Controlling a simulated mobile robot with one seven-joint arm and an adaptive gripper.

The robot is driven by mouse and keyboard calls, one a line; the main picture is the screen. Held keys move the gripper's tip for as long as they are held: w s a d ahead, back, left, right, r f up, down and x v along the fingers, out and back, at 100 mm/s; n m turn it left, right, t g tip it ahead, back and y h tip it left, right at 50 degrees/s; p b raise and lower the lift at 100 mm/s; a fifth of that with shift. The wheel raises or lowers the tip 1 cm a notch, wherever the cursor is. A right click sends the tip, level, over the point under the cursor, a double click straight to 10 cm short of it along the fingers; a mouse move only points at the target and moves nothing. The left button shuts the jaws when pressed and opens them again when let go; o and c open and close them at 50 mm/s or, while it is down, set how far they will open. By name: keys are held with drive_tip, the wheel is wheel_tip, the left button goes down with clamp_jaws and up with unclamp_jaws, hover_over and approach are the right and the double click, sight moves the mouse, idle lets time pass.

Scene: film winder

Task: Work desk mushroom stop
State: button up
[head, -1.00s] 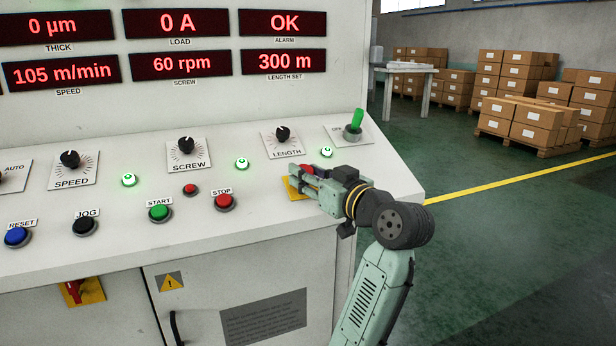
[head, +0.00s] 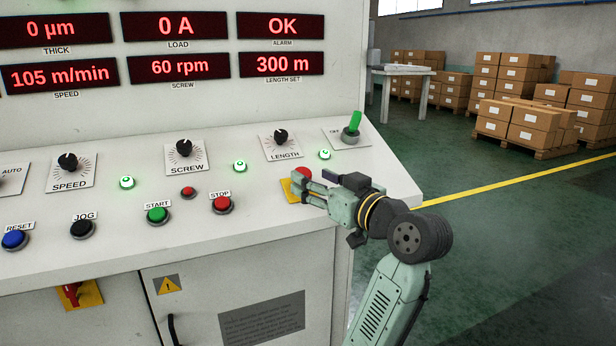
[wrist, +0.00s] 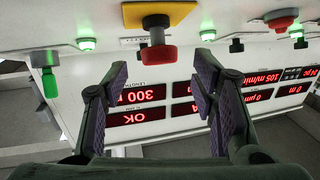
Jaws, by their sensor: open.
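The mushroom stop (head: 302,173) is a red cap on a yellow plate (head: 289,191), at the right end of the desk's sloped panel. In the wrist view, which is upside down, the red mushroom cap (wrist: 158,59) hangs from its yellow plate (wrist: 160,11). My gripper (head: 303,188) is open and empty beside it, partly hiding it in the head view. In the wrist view my gripper's two purple-padded fingers (wrist: 162,78) stand apart, one on each side of the cap in the picture. I see no clear contact with the cap.
The red STOP button (head: 222,204) and green START button (head: 157,214) lie to the left. The LENGTH knob (head: 281,138), a lit green lamp (head: 325,154) and a green-handled switch (head: 352,127) sit behind. The floor right of the desk is open.

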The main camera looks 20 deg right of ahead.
drive_tip(key=v, duration=0.9)
drive_tip(key=shift+w, duration=0.1)
drive_tip(key=shift+c, duration=0.2)
idle(1.9)
